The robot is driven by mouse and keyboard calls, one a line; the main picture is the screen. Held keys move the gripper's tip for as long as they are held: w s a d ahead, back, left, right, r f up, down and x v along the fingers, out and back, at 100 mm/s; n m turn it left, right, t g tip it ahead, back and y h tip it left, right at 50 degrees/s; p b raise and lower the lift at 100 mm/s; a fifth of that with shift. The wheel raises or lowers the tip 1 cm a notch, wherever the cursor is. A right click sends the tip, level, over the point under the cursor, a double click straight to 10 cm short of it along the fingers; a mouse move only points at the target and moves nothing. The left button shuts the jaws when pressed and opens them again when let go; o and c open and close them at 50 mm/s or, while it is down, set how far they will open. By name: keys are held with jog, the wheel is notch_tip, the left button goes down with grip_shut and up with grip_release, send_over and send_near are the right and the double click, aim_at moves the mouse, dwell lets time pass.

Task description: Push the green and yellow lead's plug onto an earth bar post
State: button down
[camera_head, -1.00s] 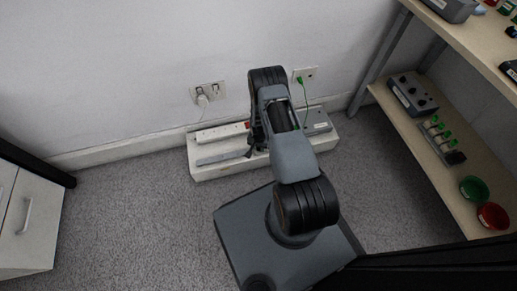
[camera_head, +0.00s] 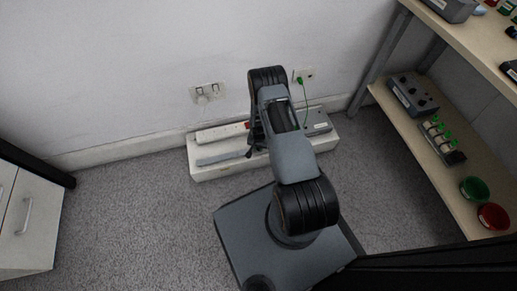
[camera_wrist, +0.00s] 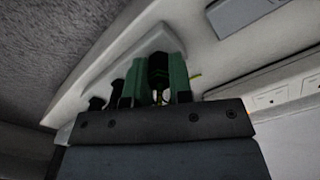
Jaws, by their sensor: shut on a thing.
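The pale grey earth bar (camera_head: 222,157) lies along the front of a white ledge by the wall. In the wrist view the bar (camera_wrist: 158,38) has several dark posts (camera_wrist: 97,103) in a row. My gripper (camera_wrist: 157,82) is shut on a dark plug (camera_wrist: 158,66), between two green fingers, close over the bar. Whether the plug is seated on a post or just above it, I cannot tell.
A white power strip (camera_head: 222,132) and a grey box (camera_head: 317,122) sit on the white ledge (camera_head: 215,172). Wall sockets (camera_head: 207,92) are above. A wooden shelf (camera_head: 425,143) stands right, a white cabinet (camera_head: 28,220) left.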

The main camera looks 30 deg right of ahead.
jog(key=shift+r, duration=0.3)
dwell(0.4)
jog(key=shift+r+p, duration=1.2)
jog(key=shift+r, duration=0.5)
jog(key=shift+a, duration=0.15)
jog(key=r+b, duration=0.1)
send_over(238, 153)
jog(key=shift+a+r, duration=0.1)
jog(key=shift+r, duration=0.05)
jog(key=shift+f+b, duration=1.5)
jog(key=shift+f, duration=0.1)
jog(key=shift+s+f+b, duration=0.1)
jog(key=shift+f+b, duration=0.95)
jog(key=shift+b, duration=0.3)
dwell(1.8)
